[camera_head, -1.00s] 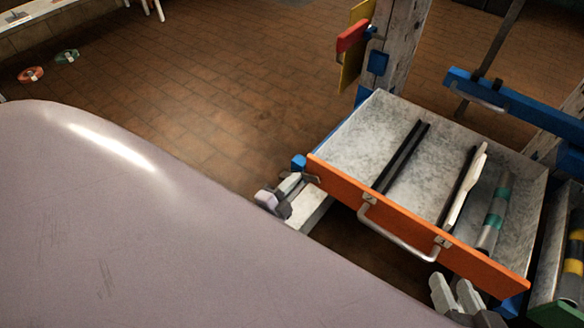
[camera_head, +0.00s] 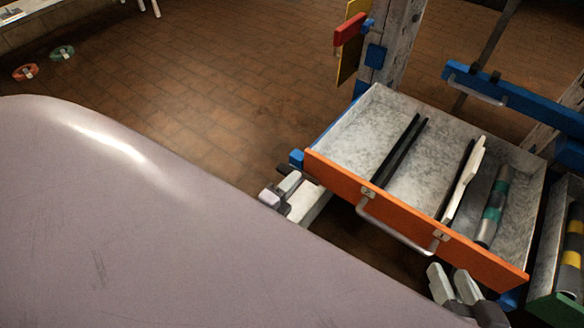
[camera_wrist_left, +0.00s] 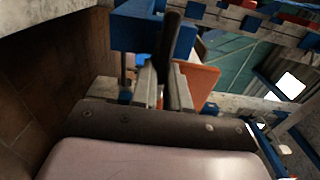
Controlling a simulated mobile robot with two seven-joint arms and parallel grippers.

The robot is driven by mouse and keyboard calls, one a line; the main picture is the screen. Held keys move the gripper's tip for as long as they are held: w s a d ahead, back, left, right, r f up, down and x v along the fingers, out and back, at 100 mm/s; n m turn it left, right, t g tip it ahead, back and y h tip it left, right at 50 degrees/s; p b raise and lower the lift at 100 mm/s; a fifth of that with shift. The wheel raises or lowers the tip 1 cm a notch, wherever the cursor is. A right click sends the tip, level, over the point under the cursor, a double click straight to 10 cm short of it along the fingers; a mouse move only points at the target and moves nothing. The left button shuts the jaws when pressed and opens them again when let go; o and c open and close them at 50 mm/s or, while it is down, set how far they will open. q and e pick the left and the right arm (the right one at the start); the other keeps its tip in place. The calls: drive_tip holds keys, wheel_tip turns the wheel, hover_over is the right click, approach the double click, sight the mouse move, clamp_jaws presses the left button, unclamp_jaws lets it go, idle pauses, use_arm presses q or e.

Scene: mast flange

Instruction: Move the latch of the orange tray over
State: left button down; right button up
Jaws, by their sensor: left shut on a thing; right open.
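The orange tray (camera_head: 405,215) is a grey metal drawer with an orange front and a bar handle (camera_head: 395,230), pulled out at the right in the head view. My left gripper (camera_head: 281,189) is at the left end of the orange front, below a blue block (camera_head: 297,158). In the left wrist view, my left gripper (camera_wrist_left: 162,88) is shut on a dark upright lever, seemingly the latch (camera_wrist_left: 169,40), beside the blue block (camera_wrist_left: 138,30). The latch is hidden or unclear in the head view. My right gripper (camera_head: 454,285) is open and empty, below the tray's right front.
The tray holds black dividers (camera_head: 399,150), a pale tool (camera_head: 465,180) and a grey-and-teal cylinder (camera_head: 494,205). A green-fronted tray (camera_head: 556,310) stands at the right. A weathered post (camera_head: 398,45) and blue rail (camera_head: 515,98) stand behind. The brown tiled floor at left is mostly clear.

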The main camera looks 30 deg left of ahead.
use_arm(q)
drive_tip(key=shift+w+d+r, duration=0.1)
drive_tip(key=shift+w, duration=0.1)
drive_tip(key=c, duration=1.1)
unclamp_jaws()
drive_tip(key=shift+s, duration=0.25)
use_arm(e)
drive_tip(key=shift+s+f, duration=0.1)
drive_tip(key=shift+s, duration=0.15)
